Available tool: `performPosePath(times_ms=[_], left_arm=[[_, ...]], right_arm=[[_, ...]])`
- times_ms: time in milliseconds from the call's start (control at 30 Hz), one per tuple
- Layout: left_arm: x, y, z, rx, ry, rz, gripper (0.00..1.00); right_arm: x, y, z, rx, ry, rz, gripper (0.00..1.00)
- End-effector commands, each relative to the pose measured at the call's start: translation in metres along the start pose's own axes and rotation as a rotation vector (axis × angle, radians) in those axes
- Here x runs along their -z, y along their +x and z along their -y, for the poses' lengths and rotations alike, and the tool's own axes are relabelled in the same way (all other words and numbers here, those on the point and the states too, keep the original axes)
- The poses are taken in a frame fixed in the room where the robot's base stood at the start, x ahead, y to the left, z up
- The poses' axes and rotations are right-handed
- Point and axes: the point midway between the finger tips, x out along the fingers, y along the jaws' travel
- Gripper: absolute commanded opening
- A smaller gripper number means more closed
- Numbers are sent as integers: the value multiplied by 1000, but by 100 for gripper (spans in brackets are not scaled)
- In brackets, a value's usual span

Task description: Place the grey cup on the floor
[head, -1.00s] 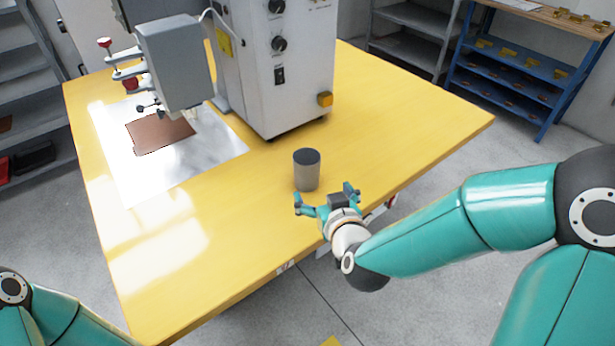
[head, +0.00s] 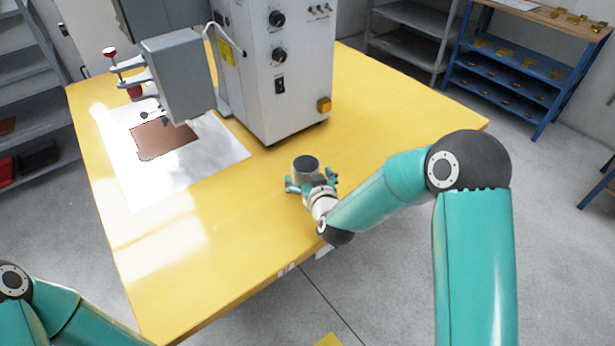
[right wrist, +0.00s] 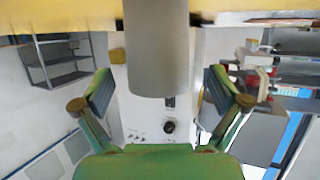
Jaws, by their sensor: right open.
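The grey cup (head: 305,165) stands upright on the yellow table (head: 215,255), in front of the white machine. Its lower part is hidden by my right gripper (head: 312,186) in the head view. That gripper is open, with its fingers on either side of the cup. In the right wrist view the cup (right wrist: 157,50) hangs down between the two spread finger pads of my right gripper (right wrist: 158,95), with a visible gap on each side. My left arm shows at the lower left of the head view, but its gripper is out of the picture.
The white machine (head: 285,75) with dark knobs stands behind the cup. A brown sheet (head: 165,138) lies on a shiny plate (head: 205,165) at the left. Grey floor (head: 400,290) is open in front of and right of the table. A blue shelf (head: 510,75) stands at the back right.

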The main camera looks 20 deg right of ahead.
Motion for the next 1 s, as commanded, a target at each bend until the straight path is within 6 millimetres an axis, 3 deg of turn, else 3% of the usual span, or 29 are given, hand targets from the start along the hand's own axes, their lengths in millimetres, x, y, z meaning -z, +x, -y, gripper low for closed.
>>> performPosePath(times_ms=[200,533,900,1000], left_arm=[[0,-8,-3,0,0,0,40],[0,-8,-3,0,0,0,40],[0,-8,-3,0,0,0,40],[0,-8,-3,0,0,0,40]], right_arm=[[1,29,-2,0,1,0,98],[0,36,-2,1,0,1,96],[0,35,-2,1,1,0,34],[1,35,-2,1,1,-1,27]])
